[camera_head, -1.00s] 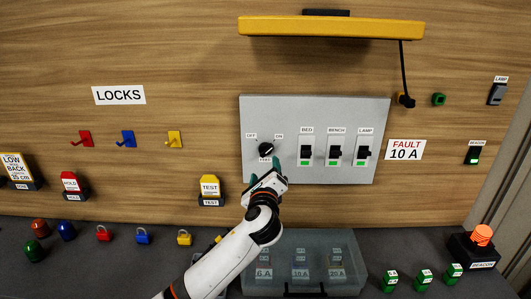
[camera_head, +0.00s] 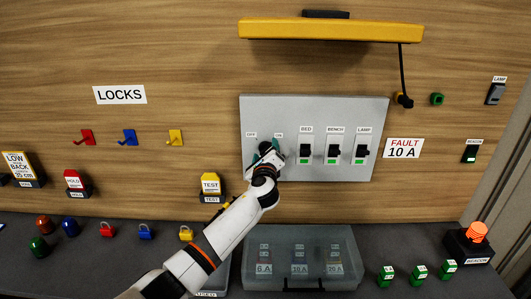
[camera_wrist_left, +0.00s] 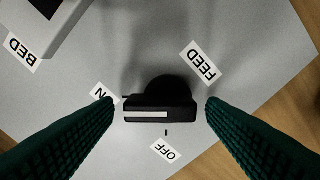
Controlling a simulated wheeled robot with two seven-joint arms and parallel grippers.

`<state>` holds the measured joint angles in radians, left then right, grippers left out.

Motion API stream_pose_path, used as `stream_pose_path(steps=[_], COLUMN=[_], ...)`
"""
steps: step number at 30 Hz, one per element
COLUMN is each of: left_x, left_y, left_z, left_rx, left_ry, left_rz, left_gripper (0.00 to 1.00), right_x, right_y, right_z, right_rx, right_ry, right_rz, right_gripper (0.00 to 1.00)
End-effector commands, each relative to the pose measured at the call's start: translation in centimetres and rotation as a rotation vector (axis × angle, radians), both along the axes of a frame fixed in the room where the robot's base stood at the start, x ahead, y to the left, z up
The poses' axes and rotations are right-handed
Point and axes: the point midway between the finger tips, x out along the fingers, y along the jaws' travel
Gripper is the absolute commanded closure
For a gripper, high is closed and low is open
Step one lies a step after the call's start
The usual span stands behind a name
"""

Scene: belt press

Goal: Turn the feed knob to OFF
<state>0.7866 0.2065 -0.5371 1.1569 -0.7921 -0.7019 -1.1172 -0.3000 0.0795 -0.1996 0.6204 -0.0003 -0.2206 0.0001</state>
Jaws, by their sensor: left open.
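The black feed knob (camera_wrist_left: 160,108) sits on the grey panel (camera_head: 345,110), between the ON label (camera_wrist_left: 102,93) and the OFF label (camera_wrist_left: 166,151). Its white line runs toward ON. The FEED label (camera_wrist_left: 200,62) shows beside the knob. My right gripper is not in view.
The BED switch (camera_head: 305,149), BENCH switch (camera_head: 333,150) and LAMP switch (camera_head: 361,151) are right of the knob. A yellow lamp hood (camera_head: 330,29) juts out above the panel. A clear lidded box (camera_head: 300,260) stands below on the bench.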

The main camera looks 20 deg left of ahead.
Motion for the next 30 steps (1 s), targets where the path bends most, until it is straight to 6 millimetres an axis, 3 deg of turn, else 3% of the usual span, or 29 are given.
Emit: stream_pose_path(steps=[1, 9, 20, 30], left_x=[0.0, 0.0, -0.1, -0.1], left_y=[0.0, 0.0, 0.0, 0.2], left_z=[0.0, 0.0, -0.2, -0.5], left_rx=[0.0, 0.001, -0.057, -0.299], left_ry=[0.0, 0.0, -0.016, -0.086], left_rz=[0.0, 0.0, 0.0, 0.0], left_gripper=[0.34, 0.78, 0.79, 0.79], right_x=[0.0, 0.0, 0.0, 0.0], right_y=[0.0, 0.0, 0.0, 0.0], right_z=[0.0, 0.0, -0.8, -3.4], right_rx=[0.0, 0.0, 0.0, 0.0], right_ry=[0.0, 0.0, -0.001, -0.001], right_rz=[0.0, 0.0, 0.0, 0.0], right_gripper=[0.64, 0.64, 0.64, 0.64])
